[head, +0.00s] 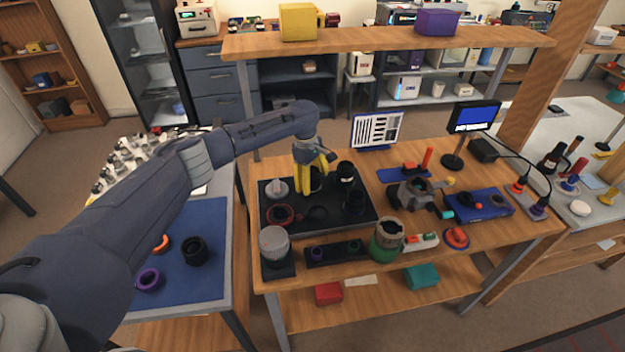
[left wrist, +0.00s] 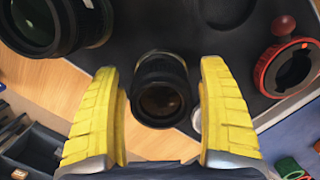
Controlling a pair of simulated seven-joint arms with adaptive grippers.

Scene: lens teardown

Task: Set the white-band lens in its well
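A black tray (head: 335,225) with round wells lies on the wooden bench. My left gripper (head: 315,172), with yellow fingers, points down at the tray's back edge. In the left wrist view, the fingers (left wrist: 162,110) stand open on either side of a small dark lens (left wrist: 160,90), with thin gaps. I see no white band on that lens. Just right of the gripper in the head view stands a black lens with a pale band (head: 345,174). A large dark lens with a white mark (left wrist: 45,25) shows at the wrist view's upper left. My right gripper is out of view.
A grey clamp-like device (head: 412,194) stands to the right. A grey-topped jar (head: 274,243) and a green jar (head: 386,240) stand in front.

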